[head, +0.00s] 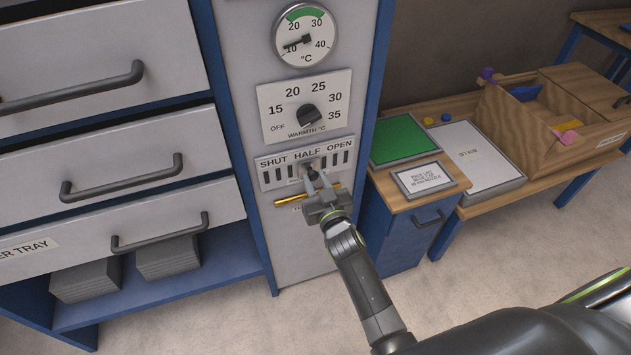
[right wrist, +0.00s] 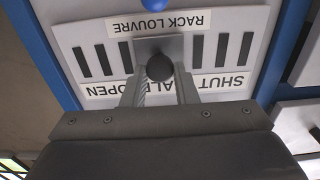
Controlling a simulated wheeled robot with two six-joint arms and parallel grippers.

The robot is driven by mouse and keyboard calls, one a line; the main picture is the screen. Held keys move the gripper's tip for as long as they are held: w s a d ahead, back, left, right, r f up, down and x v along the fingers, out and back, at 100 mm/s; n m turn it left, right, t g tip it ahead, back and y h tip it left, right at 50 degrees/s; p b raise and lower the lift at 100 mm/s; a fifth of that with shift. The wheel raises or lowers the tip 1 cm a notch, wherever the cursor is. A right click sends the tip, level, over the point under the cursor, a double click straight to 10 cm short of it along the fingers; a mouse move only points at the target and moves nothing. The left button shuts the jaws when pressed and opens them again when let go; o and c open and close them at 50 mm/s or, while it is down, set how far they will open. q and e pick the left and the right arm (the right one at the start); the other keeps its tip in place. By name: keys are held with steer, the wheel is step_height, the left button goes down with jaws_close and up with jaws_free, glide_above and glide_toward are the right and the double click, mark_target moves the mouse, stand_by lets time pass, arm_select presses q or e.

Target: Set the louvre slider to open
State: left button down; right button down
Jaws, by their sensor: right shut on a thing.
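The louvre plate (head: 275,178) is on the grey cabinet front, marked SHUT, HALF and OPEN from left to right, with dark slots. Its slider knob (head: 310,171) stands about under HALF. My right gripper (head: 318,186) reaches up from below and is shut on the slider. In the right wrist view the plate is upside down, with OPEN on the left. There the round dark knob (right wrist: 160,67) sits between the fingers (right wrist: 160,90), on a small grey block. The HALF label is partly hidden. My left gripper is not in view.
A warmth dial (head: 308,116) and a temperature gauge (head: 305,37) are above the plate. A brass bar (head: 290,200) is just below it, close to my gripper. Drawers with dark handles (head: 122,180) stand left; a bench with a green mat (head: 404,139) stands right.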

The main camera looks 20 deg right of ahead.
steer(key=d+p, duration=0.1)
steer(key=d, duration=0.7)
steer(key=shift+w+d, duration=0.15)
steer(key=shift+d, duration=0.25)
steer(key=c, duration=1.5)
jaws_free()
steer(key=o, duration=0.4)
steer(key=shift+d, duration=0.15)
steer(key=shift+c, duration=0.2)
